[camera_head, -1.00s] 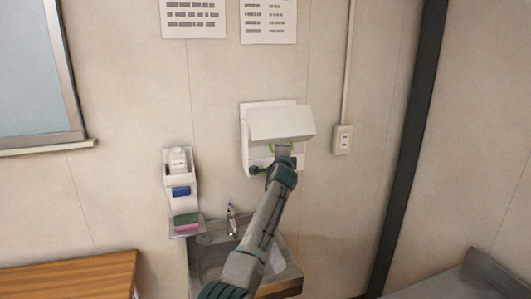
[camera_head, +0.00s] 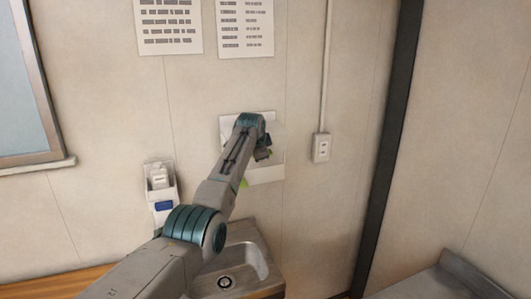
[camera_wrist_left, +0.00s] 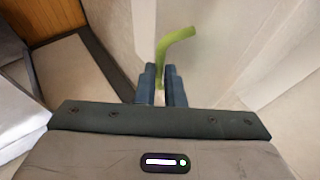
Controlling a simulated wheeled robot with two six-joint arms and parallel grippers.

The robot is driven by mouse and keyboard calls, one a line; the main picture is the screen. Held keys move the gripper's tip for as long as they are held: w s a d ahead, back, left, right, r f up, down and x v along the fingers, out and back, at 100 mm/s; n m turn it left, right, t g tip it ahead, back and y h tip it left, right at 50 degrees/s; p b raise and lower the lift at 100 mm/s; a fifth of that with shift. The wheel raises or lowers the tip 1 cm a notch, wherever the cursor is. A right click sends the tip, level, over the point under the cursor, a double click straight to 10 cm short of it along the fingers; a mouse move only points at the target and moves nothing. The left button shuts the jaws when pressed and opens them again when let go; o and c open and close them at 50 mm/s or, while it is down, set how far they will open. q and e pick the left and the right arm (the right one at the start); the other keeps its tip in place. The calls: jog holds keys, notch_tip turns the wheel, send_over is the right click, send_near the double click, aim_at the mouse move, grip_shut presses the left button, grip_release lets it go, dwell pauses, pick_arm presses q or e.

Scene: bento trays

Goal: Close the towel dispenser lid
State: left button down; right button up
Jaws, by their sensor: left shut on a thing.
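The white towel dispenser (camera_head: 268,175) is on the wall above the sink, largely covered by my left arm. Part of its pale lid (camera_head: 278,136) shows right of my wrist; how far it stands open is hard to tell. My left gripper (camera_head: 264,154) is in front of the dispenser. In the left wrist view my left gripper (camera_wrist_left: 161,80) has its fingers close together on a curved green piece, seemingly a handle (camera_wrist_left: 176,38). Pale panels are beside it. My right gripper is out of view.
A metal sink (camera_head: 245,245) is below the dispenser. A white soap holder (camera_head: 160,180) hangs to the left, and a wall outlet (camera_head: 321,148) is to the right. A wooden surface (camera_head: 50,282) is at lower left.

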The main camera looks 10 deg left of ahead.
pick_arm(q)
jog(key=shift+w+a+r+g+h, duration=0.15)
jog(key=shift+w+r+g+h, duration=0.1)
jog(key=shift+g+h, duration=0.25)
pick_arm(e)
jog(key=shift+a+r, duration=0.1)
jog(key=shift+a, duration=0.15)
pick_arm(q)
jog(key=c, duration=1.9)
grip_release()
jog(key=shift+o, duration=0.5)
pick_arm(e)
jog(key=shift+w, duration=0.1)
